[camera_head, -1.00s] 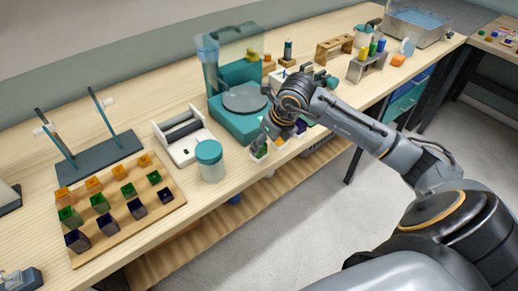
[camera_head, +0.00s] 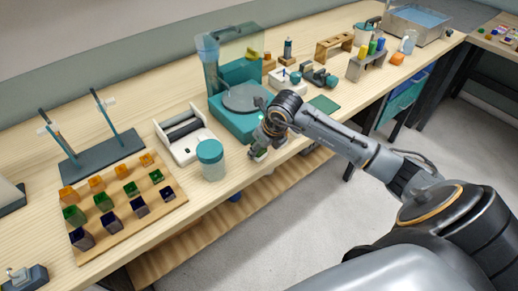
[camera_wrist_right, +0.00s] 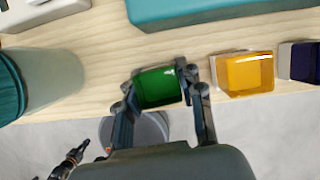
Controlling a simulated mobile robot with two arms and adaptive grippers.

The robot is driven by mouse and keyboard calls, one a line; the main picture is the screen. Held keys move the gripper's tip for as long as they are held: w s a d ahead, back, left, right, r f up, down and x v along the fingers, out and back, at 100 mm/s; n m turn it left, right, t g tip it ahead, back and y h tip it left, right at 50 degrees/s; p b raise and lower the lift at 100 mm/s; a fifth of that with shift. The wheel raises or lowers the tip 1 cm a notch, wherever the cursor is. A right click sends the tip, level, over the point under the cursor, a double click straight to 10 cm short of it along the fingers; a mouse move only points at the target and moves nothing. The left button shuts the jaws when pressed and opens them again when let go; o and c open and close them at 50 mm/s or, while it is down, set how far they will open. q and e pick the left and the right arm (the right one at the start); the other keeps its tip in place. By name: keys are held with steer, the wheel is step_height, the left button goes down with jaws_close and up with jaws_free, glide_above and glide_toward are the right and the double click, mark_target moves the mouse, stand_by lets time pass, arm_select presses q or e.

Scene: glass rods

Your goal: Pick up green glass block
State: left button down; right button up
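The green glass block (camera_wrist_right: 157,88) lies near the front edge of the bench, between the two fingers of my right gripper (camera_wrist_right: 160,88) in the right wrist view. The fingers stand spread on its left and right sides, very close to it; whether they touch is unclear. In the head view my right gripper (camera_head: 262,142) is low over the bench edge, and the green block (camera_head: 258,153) is partly hidden by it. A dark jointed part, apparently my left gripper (camera_wrist_right: 82,149), shows small at the lower left of the wrist view.
A yellow block (camera_wrist_right: 245,73) and a dark blue block (camera_wrist_right: 302,61) lie to the right. A teal-lidded jar (camera_head: 210,160) stands left, with a wooden board (camera_head: 130,211) of coloured blocks beyond. A teal device (camera_head: 236,122) stands behind. The bench front edge is close.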

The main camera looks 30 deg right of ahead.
jaws_close()
steer(key=shift+r, duration=0.15)
steer(key=shift+r, duration=0.2)
step_height(320, 180, up, 2)
steer(key=shift+w+b, duration=0.1)
steer(key=shift+b, duration=0.6)
steer(key=s+a+r+b, duration=0.2)
steer(key=s+a+r, duration=0.7)
steer(key=s+r, duration=0.1)
steer(key=shift+s+r, duration=0.2)
steer(key=shift+s, duration=0.35)
steer(key=shift+d, duration=0.1)
